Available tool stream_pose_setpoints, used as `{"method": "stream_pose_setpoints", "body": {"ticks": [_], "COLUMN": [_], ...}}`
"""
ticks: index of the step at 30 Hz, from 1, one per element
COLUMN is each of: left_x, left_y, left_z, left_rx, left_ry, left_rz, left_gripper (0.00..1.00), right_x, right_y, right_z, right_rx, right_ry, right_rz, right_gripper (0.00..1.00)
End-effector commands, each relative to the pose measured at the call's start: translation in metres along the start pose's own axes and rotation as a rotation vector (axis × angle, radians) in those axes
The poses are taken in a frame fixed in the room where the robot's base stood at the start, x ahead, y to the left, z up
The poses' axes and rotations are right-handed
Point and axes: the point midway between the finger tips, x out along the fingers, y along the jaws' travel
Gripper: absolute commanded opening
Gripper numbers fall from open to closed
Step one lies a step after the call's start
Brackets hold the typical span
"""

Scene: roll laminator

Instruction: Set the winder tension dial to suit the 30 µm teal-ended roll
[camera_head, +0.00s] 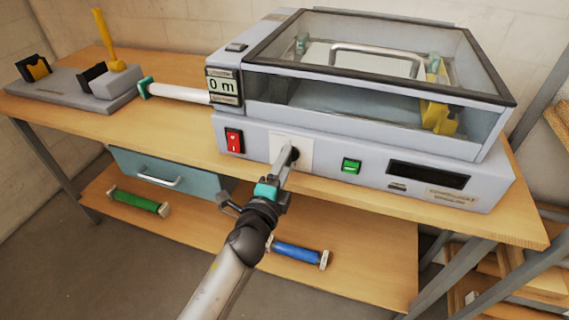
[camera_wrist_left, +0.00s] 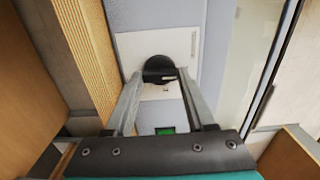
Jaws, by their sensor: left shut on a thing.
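The winder tension dial is a black knob (camera_wrist_left: 158,70) on a white plate (camera_head: 278,148) on the laminator's (camera_head: 330,155) front panel. My left gripper (camera_head: 290,156) is shut on the dial, with one finger on each side of it in the left wrist view. The fingers hide much of the dial and its scale in the head view. A roll with a teal end (camera_head: 145,88) and a white body (camera_head: 180,93) lies at the laminator's left side. My right gripper is not in view.
A red switch (camera_head: 234,141) is left of the dial, and a green button (camera_head: 351,166) and a dark display (camera_head: 428,175) are right of it. A counter (camera_head: 223,86) reads 0 m. Green (camera_head: 138,201) and blue (camera_head: 299,254) rolls lie on the lower shelf.

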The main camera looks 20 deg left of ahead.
Motion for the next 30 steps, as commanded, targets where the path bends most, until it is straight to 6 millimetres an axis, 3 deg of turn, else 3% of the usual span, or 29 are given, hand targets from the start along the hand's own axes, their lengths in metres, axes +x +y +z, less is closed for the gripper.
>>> {"method": "stream_pose_setpoints", "body": {"ticks": [9,10,17,26,30], "left_x": [0.0,0.0,0.0,-0.001,-0.011], "left_y": [0.0,0.0,0.0,0.0,0.001], "left_z": [0.0,0.0,0.0,0.0,0.0], "left_rx": [-0.009,-0.009,-0.006,-0.004,-0.005], "left_ry": [0.0,0.0,0.0,0.0,0.0], "left_rz": [0.001,0.001,0.001,0.001,0.002], "left_gripper": [0.0,0.57,0.83,0.85,0.85], "right_x": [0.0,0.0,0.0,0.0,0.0], "right_y": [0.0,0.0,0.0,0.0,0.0], "right_z": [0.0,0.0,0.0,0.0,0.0], "right_rx": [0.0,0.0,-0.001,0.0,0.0], "right_ry": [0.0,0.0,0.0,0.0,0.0], "right_rz": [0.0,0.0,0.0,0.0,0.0], "right_gripper": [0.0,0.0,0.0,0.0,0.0]}}
